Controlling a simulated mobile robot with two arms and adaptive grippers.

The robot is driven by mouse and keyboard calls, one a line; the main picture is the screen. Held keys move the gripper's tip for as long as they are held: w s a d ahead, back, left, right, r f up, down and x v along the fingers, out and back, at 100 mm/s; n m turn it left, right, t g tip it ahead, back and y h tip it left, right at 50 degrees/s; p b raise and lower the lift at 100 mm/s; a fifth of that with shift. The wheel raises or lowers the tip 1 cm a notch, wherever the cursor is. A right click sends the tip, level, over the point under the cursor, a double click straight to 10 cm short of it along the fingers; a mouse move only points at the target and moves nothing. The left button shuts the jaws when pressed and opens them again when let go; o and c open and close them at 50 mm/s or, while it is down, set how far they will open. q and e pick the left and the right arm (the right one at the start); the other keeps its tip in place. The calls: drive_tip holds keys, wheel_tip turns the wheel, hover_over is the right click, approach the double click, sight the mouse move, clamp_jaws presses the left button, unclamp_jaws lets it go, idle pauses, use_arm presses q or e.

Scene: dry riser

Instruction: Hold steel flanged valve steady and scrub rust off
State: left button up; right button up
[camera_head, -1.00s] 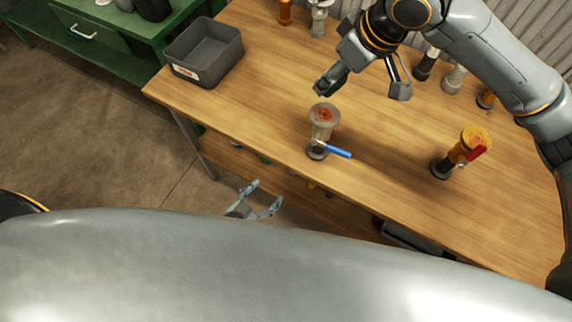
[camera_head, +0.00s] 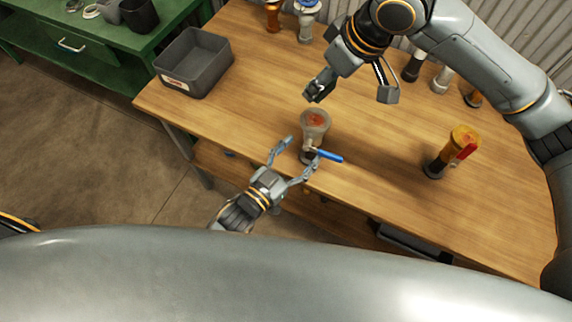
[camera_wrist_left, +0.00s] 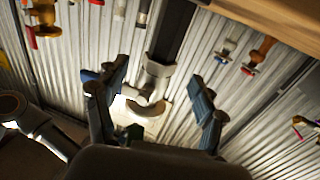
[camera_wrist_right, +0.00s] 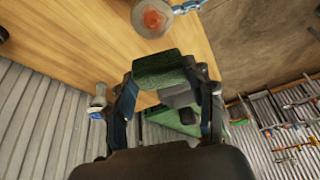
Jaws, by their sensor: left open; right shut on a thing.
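The steel flanged valve (camera_head: 315,122) stands upright near the bench's front edge, with a rusty patch on its top flange and a blue lever (camera_head: 330,156). Its top also shows in the right wrist view (camera_wrist_right: 140,20). My left gripper (camera_head: 303,150) is open at the valve's front, fingers pointing at its lower part; I cannot tell whether they touch it. It also shows open in the left wrist view (camera_wrist_left: 152,92). My right gripper (camera_head: 350,93) is above and behind the valve. In the right wrist view it is shut on a green scrub pad (camera_wrist_right: 165,70).
A grey bin (camera_head: 195,62) stands at the bench's left end. A yellow valve with a red lever (camera_head: 452,150) stands to the right. Other valves line the back by the corrugated wall. A green cabinet (camera_head: 75,45) is at the far left. Bare bench (camera_head: 240,105) lies left of the valve.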

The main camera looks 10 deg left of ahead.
sight(311, 141)
use_arm(q)
drive_tip(key=shift+x, duration=2.35)
clamp_jaws()
